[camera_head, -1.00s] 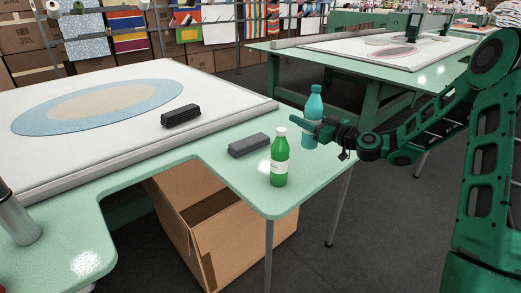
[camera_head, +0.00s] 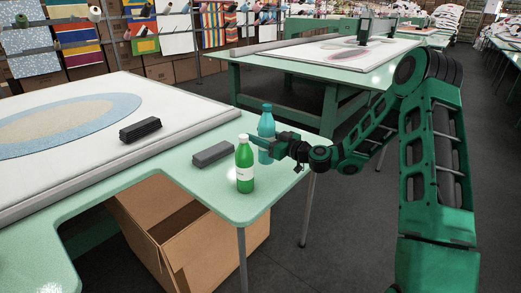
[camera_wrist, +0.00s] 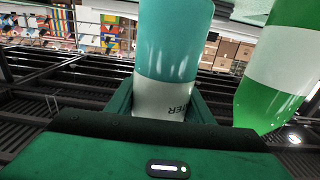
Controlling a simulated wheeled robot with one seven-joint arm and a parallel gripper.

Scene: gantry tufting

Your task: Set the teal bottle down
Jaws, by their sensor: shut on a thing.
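The teal bottle (camera_head: 266,127) is upright in my gripper (camera_head: 272,147), at the right end of the green table (camera_head: 230,203). In the wrist view the teal bottle (camera_wrist: 172,45) stands between the fingers, its white label partly inside them. I cannot tell whether its base touches the table, as the green bottle and the gripper hide it. The green bottle (camera_head: 245,168) with a white cap and label stands on the table just in front and to the left of it. The green bottle also shows close by at the right of the wrist view (camera_wrist: 280,65).
A dark grey block (camera_head: 212,154) lies on the table left of the bottles. A black block (camera_head: 140,130) sits on the white tufting surface (camera_head: 180,112). An open cardboard box (camera_head: 165,245) is under the table. Another green table (camera_head: 330,70) stands behind.

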